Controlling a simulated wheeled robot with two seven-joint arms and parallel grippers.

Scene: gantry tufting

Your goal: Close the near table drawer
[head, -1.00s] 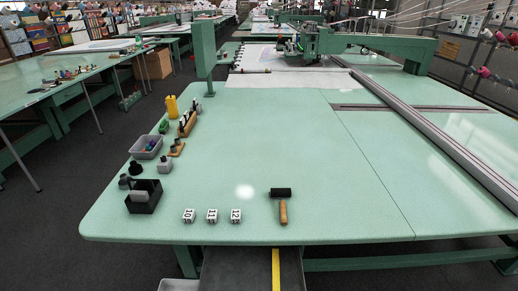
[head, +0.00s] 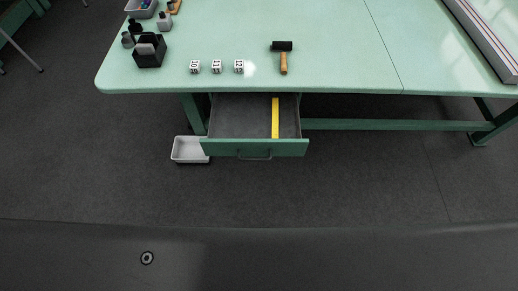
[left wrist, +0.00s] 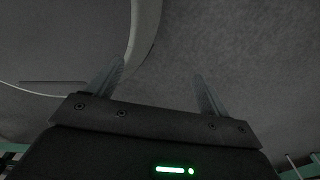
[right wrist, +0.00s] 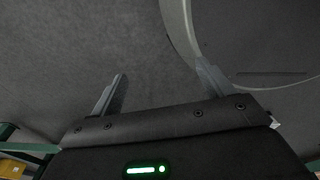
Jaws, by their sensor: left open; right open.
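The near table drawer (head: 229,148) hangs pulled out under the front edge of the green table (head: 330,70) in the head view. Its green front has a bar handle (head: 254,156). A yellow strip (head: 275,118) lies inside on the dark drawer floor. My left gripper (left wrist: 158,85) shows in the left wrist view, its two fingers apart with nothing between them. My right gripper (right wrist: 160,85) shows in the right wrist view, also open and empty. Neither gripper is in the head view, and the drawer is not visible in either wrist view.
A white bin (head: 188,149) stands on the floor left of the drawer. On the table are a black-headed roller (head: 282,47), several white number cubes (head: 217,66) and a black holder (head: 149,51). A table leg (head: 192,114) stands just left of the drawer. The floor before it is clear.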

